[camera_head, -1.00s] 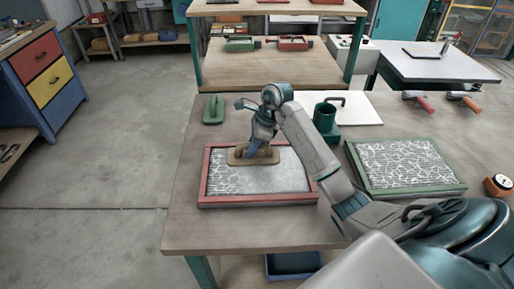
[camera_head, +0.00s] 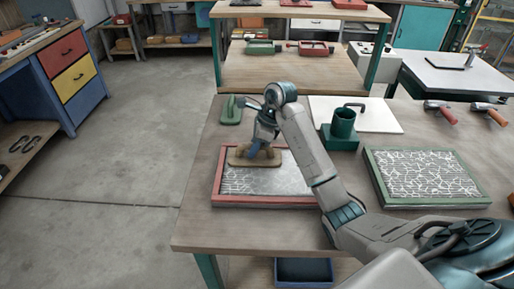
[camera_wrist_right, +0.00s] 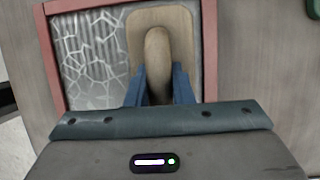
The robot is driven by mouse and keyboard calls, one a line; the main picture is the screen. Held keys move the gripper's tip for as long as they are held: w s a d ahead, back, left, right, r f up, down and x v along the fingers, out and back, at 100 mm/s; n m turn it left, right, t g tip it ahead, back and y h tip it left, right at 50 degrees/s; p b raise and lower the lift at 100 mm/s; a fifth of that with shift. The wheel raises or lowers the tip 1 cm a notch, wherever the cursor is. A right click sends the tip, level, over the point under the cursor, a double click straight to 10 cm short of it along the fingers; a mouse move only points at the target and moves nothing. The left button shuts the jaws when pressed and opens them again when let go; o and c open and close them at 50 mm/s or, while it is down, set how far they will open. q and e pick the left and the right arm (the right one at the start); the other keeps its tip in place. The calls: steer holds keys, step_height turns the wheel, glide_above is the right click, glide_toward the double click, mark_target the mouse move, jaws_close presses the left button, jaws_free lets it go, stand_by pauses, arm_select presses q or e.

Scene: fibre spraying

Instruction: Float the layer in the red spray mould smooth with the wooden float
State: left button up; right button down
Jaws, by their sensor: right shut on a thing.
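The red spray mould (camera_head: 265,202) lies on the wooden table, a shallow red frame around a grey layer with white fibre lines. My right gripper (camera_head: 262,146) is shut on the handle of the wooden float (camera_head: 238,161), which sits over the far left part of the layer, near the far rim. In the right wrist view the gripper's blue fingers (camera_wrist_right: 160,85) flank the rounded handle of the float (camera_wrist_right: 180,20). There the layer left of the float has a coarse white web, and the strip right of it looks plainer. My arm hides the mould's right side. My left gripper is out of view.
A green mould (camera_head: 425,178) with a webbed layer lies to the right. Two rollers (camera_head: 440,108) lie at the far right. The table's left strip is bare.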

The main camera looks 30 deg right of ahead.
mark_target(267, 150)
steer(key=shift+s+d+f, duration=0.1)
steer(key=shift+s+f, duration=0.15)
steer(key=shift+f, duration=0.1)
steer(key=shift+d, duration=0.1)
steer(key=shift+s+d+b, duration=0.4)
steer(key=shift+s+d, duration=0.35)
steer(key=shift+d, duration=0.1)
steer(key=shift+s+d+f, duration=0.15)
steer(key=shift+s+d, duration=0.2)
steer(key=shift+d, duration=0.25)
steer(key=shift+s+d+b, duration=0.2)
steer(key=shift+s+d, duration=0.15)
steer(key=shift+d, duration=0.25)
steer(key=shift+s+d+b, duration=0.2)
steer(key=shift+s+d, duration=0.1)
steer(key=shift+d, duration=0.25)
steer(key=shift+s+d+b, duration=0.15)
steer(key=shift+s+d, duration=0.15)
steer(key=shift+d, duration=0.45)
steer(key=shift+s+d+b, duration=0.15)
steer(key=shift+s+d, duration=0.15)
steer(key=shift+d, duration=0.4)
steer(key=shift+s+d, duration=0.35)
steer(key=shift+d, duration=0.3)
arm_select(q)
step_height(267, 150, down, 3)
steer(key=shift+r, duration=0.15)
